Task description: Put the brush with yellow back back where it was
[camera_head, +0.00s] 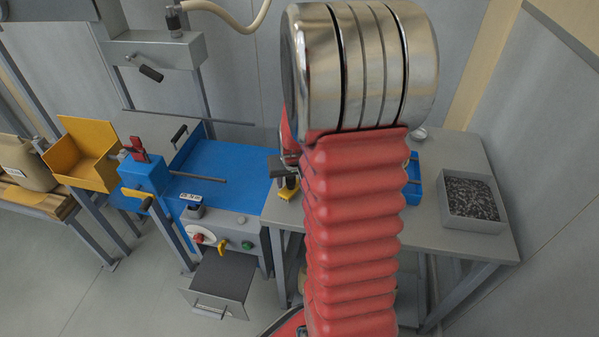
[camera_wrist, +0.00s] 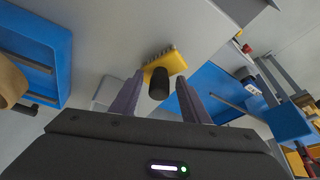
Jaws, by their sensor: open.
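The brush with yellow back (camera_wrist: 167,62) shows in the wrist view, with a grey bristle edge on its far side and a black handle (camera_wrist: 158,84) pointing toward me. It is on or close above the grey bench top (camera_wrist: 120,28); I cannot tell which. My gripper (camera_wrist: 158,92) is open, one dark finger on each side of the handle, with gaps between. In the head view, yellow parts of the brush (camera_head: 288,193) show at the left of my red arm, beside the blue machine. My arm hides most of the gripper there.
A blue tray (camera_wrist: 64,50), also partly visible in the head view (camera_head: 413,190), lies on the bench. A grey box of dark chips (camera_head: 448,205) stands on the right. The blue machine bed (camera_head: 230,182), its red clamp and a yellow bin (camera_head: 80,165) are on the left.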

